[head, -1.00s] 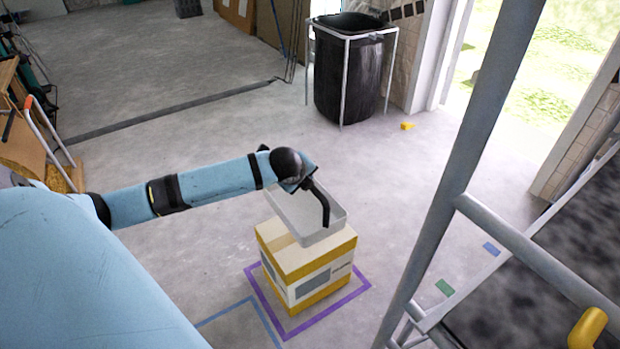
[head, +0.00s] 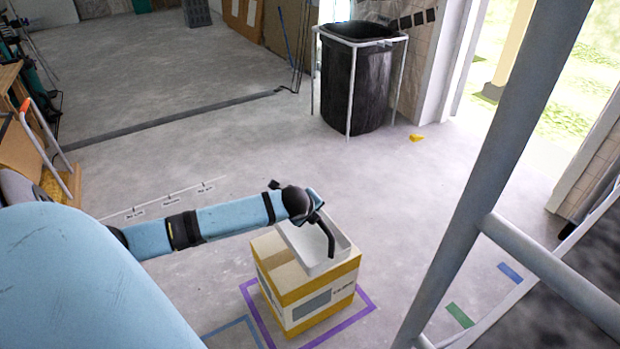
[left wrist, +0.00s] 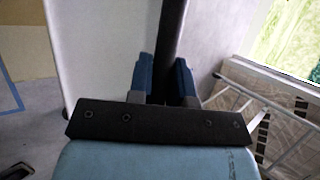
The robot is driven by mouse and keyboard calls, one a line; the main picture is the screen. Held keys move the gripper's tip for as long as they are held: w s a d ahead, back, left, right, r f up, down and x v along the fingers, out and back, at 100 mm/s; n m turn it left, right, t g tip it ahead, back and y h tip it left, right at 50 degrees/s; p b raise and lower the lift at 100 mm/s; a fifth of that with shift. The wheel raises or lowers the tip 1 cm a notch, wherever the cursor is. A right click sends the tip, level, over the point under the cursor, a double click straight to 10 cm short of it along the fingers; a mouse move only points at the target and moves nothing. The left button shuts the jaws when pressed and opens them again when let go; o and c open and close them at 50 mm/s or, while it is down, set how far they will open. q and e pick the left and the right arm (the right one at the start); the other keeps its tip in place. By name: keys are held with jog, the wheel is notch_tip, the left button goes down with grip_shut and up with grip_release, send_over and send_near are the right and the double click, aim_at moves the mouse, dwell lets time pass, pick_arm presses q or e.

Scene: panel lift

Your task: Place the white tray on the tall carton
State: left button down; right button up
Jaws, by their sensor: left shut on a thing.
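The white tray (head: 322,259) has a black bar-like handle (head: 330,242). My left gripper (head: 318,215) is shut on this handle; in the left wrist view its blue fingers (left wrist: 166,82) close around the black bar, with the white tray (left wrist: 105,50) beside it. The tall carton (head: 292,305), white with yellow bands, stands upright on the floor. The tray is over the right and back part of the carton's top, with bare top showing at left. I cannot tell whether it touches the carton. My right gripper is not in view.
Purple tape (head: 345,322) surrounds the carton on the floor, with blue tape (head: 235,328) nearby. A grey metal frame (head: 470,170) stands at right. A black bin (head: 355,85) stands at the back, near a small yellow object (head: 416,138). The middle floor is clear.

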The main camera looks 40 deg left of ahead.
aim_at(310, 240)
pick_arm(q)
notch_tip(310, 240, down, 4)
jog(key=shift+r+b, duration=0.25)
jog(key=shift+b, duration=0.3)
notch_tip(310, 240, down, 3)
jog(key=shift+r+b, duration=0.1)
jog(key=shift+b, duration=0.65)
jog(key=shift+f, duration=0.35)
jog(key=shift+r, duration=0.15)
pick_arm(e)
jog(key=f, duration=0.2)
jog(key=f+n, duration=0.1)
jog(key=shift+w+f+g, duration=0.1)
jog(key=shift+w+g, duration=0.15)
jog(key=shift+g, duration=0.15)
pick_arm(q)
jog(key=c, duration=1.1)
grip_release()
jog(key=shift+o, duration=0.2)
